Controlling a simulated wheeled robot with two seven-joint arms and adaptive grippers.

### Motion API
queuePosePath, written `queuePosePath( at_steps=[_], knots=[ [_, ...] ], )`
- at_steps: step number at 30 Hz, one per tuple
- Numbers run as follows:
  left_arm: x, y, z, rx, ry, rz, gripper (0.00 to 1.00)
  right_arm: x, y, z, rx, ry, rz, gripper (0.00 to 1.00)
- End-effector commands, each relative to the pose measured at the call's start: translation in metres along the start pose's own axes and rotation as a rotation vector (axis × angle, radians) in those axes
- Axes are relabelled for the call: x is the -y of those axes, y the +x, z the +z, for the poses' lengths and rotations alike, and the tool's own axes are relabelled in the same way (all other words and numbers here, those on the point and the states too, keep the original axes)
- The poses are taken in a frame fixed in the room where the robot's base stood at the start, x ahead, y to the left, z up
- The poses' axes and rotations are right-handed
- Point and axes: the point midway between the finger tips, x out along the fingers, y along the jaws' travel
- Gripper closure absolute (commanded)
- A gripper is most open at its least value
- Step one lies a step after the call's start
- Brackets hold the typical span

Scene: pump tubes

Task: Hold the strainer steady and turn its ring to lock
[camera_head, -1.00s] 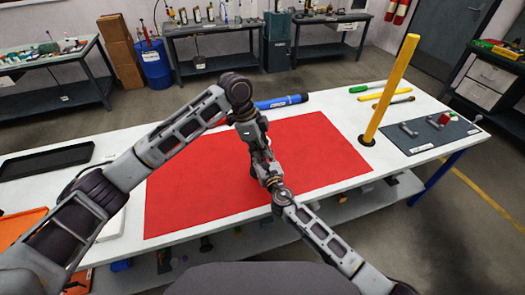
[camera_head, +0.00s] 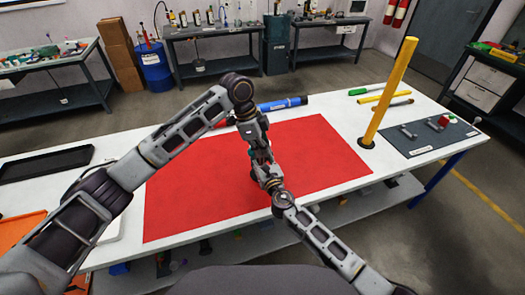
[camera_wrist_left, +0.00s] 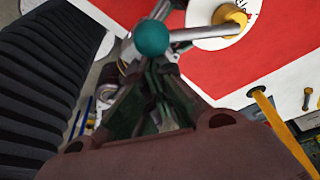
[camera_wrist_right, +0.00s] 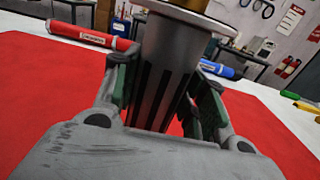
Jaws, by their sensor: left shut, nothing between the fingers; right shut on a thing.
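The strainer (camera_wrist_right: 165,70) is a grey ribbed cylinder with a pale flange and a brass-coloured part above it. My right gripper (camera_wrist_right: 162,88) is shut around its body, which looks upright. In the left wrist view, a pale disc with printed letters (camera_wrist_left: 212,36) has a yellow centre (camera_wrist_left: 232,18) and a metal lever (camera_wrist_left: 195,34) ending in a green ball (camera_wrist_left: 152,38). My left gripper (camera_wrist_left: 153,70) is shut and empty, its tips close to the ball; I cannot tell whether they touch. In the head view my arms hide the strainer.
A red mat (camera_head: 200,190) covers the middle of the white table. A red tube (camera_wrist_right: 92,34) and a blue tube (camera_head: 283,103) lie at its far edge. A black tray (camera_head: 45,162) lies left.

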Motion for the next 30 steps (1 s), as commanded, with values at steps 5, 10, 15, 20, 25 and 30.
queuePosePath(
  at_steps=[5,10,15,20,25,30],
  knots=[
    [0.001,-0.001,0.003,0.004,-0.005,-0.002,1.0,-0.001,-0.001,-0.001,-0.002,0.004,0.001,0.97],
    [0.001,-0.007,0.002,0.003,-0.004,-0.003,1.0,-0.001,-0.001,-0.001,-0.002,0.003,0.001,0.97],
    [0.001,-0.022,0.001,0.002,-0.002,-0.002,1.0,0.0,-0.001,-0.002,-0.003,0.003,0.0,0.96],
    [0.001,-0.044,0.001,0.001,-0.002,-0.004,1.0,0.0,-0.001,-0.002,-0.003,0.001,0.0,0.97],
    [0.001,-0.069,0.0,0.0,-0.001,-0.003,1.0,0.0,-0.001,-0.002,-0.003,0.001,0.0,0.97],
    [0.001,-0.093,0.0,-0.001,0.0,-0.002,1.0,0.0,-0.001,-0.002,-0.003,0.0,0.0,0.97]
  ],
)
